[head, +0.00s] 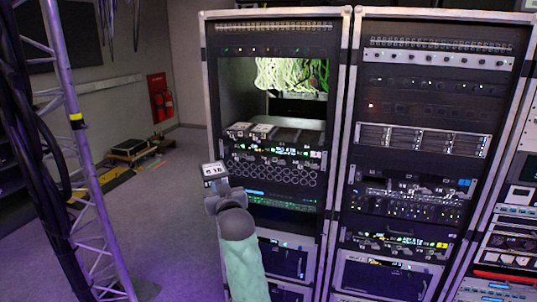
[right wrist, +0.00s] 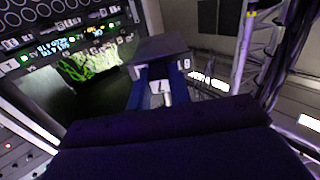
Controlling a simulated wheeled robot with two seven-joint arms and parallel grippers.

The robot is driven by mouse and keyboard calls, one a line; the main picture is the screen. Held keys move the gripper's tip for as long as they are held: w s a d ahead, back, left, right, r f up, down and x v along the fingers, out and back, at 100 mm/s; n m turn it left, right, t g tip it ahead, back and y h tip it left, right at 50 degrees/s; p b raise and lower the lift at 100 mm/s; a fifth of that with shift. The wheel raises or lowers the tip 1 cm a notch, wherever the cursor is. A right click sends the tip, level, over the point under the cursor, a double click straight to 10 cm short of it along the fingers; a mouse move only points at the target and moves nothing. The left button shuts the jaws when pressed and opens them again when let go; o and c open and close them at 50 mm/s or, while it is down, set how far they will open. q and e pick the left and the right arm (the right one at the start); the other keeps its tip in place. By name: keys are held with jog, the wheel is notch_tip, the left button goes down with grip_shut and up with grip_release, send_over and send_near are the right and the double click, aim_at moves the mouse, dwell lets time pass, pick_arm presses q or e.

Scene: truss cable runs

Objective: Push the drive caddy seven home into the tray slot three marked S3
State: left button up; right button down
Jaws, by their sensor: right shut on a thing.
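The drive caddy (head: 214,170), a small grey block with a pale printed label, is held in my right gripper (head: 216,190). It is in front of the left rack, at its left edge in the head view, below the tray's height in the picture and apart from it. In the right wrist view the caddy (right wrist: 160,46) shows as a dark block between the blue fingers of the gripper (right wrist: 158,76), with a 7 between them. The tray (head: 295,138) is in the left rack, with pale-topped caddies at its left. The S3 mark is too small to read. My left gripper is out of view.
The left rack (head: 207,90) has an open bay above the tray, with green and white cables (head: 290,74) hanging at its back. A second rack (head: 350,100) stands to the right. A truss (head: 82,150) with black cables stands at the left. Floor between is clear.

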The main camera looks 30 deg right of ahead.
jog(key=w+d+r+m+g+h+p, duration=0.2)
jog(key=w+d+r+m+h, duration=0.3)
jog(key=d+r, duration=0.5)
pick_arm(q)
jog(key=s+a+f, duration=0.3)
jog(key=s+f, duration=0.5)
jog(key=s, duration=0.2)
pick_arm(e)
jog(key=w+d+f+m+g+h, duration=0.1)
jog(key=d+f+g+h, duration=0.1)
jog(key=d, duration=0.4)
jog(key=w+d+f+m+g+h, duration=0.2)
jog(key=d+f+h, duration=0.1)
jog(key=d+f, duration=0.2)
jog(key=shift+d, duration=1.15)
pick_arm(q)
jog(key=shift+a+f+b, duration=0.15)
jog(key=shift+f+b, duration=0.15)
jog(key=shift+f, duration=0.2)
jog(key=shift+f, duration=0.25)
pick_arm(e)
jog(key=shift+x, duration=1.1)
pick_arm(q)
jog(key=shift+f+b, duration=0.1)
jog(key=shift+b, duration=0.25)
pick_arm(e)
jog(key=shift+w+d, duration=0.15)
jog(key=shift+w, duration=0.15)
